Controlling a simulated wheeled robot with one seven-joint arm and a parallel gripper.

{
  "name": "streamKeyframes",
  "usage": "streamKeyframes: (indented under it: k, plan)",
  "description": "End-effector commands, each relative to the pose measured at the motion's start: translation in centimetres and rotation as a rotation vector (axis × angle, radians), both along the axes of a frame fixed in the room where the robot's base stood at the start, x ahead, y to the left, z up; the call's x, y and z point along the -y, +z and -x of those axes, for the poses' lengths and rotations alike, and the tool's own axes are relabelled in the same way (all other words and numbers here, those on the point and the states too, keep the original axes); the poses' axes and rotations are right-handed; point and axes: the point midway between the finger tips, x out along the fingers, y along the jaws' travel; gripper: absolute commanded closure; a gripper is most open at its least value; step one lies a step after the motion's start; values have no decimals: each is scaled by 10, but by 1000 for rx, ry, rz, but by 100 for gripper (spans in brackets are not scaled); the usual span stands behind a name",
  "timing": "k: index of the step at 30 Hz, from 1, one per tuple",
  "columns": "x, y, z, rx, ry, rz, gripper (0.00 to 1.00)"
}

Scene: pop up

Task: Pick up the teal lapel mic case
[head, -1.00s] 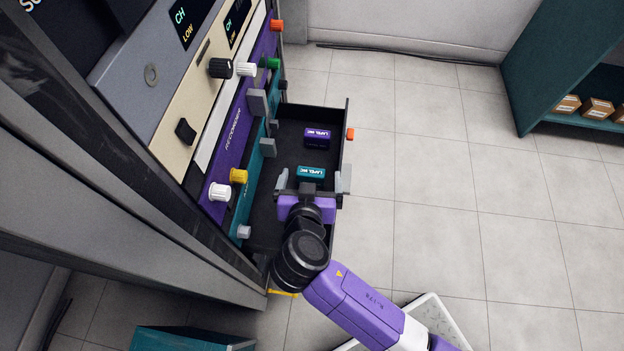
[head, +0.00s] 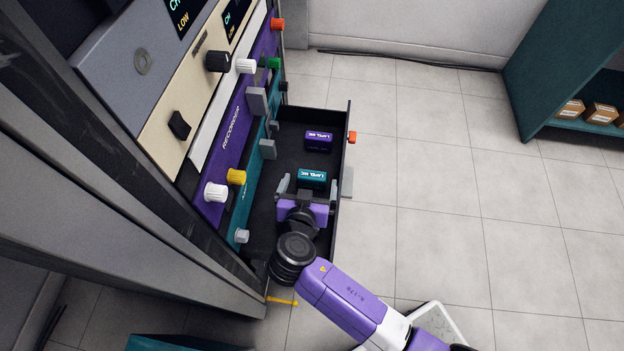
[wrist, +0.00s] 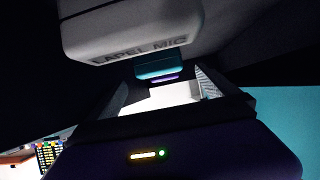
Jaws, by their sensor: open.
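The teal lapel mic case (head: 312,177) lies in the black open drawer (head: 292,157), its white lettering facing up. My gripper (head: 309,187) is open and low in the drawer. Its grey fingers stand left and right of the teal case's near end, and nothing is held. Whether a finger touches the case cannot be told. In the wrist view a small teal block (wrist: 158,68) shows past my gripper's dark purple body, with a purple strip just below it. A large pale surface lettered LAPEL MIC (wrist: 150,45) fills the top there; what it belongs to is unclear.
A purple lapel mic case (head: 319,141) lies farther back in the drawer. The rack (head: 215,140) with knobs and handles stands close on the left. The drawer's right wall (head: 345,150) is close to my right finger. Open tiled floor lies right, with a teal shelf (head: 560,75) beyond.

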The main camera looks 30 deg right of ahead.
Motion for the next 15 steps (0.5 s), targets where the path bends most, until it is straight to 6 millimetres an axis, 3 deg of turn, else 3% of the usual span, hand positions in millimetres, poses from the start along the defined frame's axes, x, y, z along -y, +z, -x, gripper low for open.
streamKeyframes:
  k: [8, 15]
  plan:
    - [22, -21, -30, -1, -2, 2, 2]
    - [26, -24, -35, -2, -1, 1, 2]
